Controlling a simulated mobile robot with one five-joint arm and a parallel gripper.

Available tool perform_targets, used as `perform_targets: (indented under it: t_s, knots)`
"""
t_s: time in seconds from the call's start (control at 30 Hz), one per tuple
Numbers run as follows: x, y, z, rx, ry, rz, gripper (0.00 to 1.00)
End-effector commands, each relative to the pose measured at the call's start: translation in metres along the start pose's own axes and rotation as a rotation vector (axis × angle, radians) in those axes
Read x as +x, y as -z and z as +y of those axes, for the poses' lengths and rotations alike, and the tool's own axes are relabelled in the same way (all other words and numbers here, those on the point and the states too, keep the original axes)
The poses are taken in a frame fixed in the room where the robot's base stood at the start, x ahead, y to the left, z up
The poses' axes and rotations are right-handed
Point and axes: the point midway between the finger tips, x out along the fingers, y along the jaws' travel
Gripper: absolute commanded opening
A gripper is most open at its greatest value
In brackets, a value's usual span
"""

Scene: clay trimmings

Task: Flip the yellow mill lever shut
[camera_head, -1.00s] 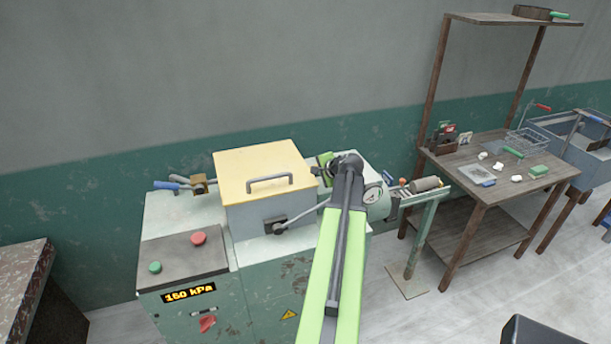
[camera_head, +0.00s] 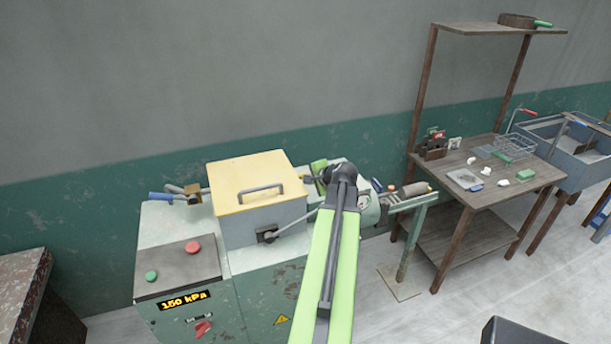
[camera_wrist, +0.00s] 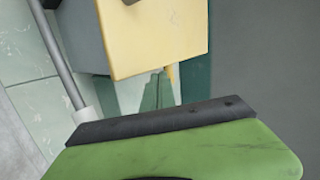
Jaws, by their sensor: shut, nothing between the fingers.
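The mill is a grey box (camera_head: 240,228) with a yellow lid (camera_head: 258,180), and the lid also shows in the wrist view (camera_wrist: 150,35). A grey lever (camera_head: 287,228) rises rightward from a dark pivot on the box front. Its far end is hidden behind my arm in the head view. In the wrist view a grey rod (camera_wrist: 60,58) with a pale end, apparently this lever, lies left of my gripper. I see no clearly yellow lever. My green gripper (camera_head: 310,178) is shut and empty, just right of the lid; its dark tip (camera_wrist: 165,118) shows in the wrist view.
A blue-handled lever (camera_head: 162,196) is at the machine's back left. The control panel has a red button (camera_head: 193,247), a green button (camera_head: 152,276) and a pressure display (camera_head: 184,300). A wooden table (camera_head: 490,200) with several small items stands at the right.

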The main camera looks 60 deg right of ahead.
Motion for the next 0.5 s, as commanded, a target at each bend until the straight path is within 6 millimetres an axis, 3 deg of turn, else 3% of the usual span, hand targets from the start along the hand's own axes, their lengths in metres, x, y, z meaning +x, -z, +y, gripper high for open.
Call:
perform_targets:
  t_s: [0.03, 0.1, 0.2, 0.37, 0.5]
  knots:
    - [-0.013, -0.004, -0.005, 0.000, 0.000, -0.001, 0.00]
    - [-0.018, -0.007, -0.005, -0.001, 0.000, -0.003, 0.00]
    - [-0.018, -0.010, -0.003, -0.003, 0.001, -0.005, 0.00]
    - [-0.011, -0.013, 0.018, 0.032, 0.100, 0.052, 0.00]
    - [-0.015, -0.011, 0.014, 0.056, 0.162, 0.091, 0.00]
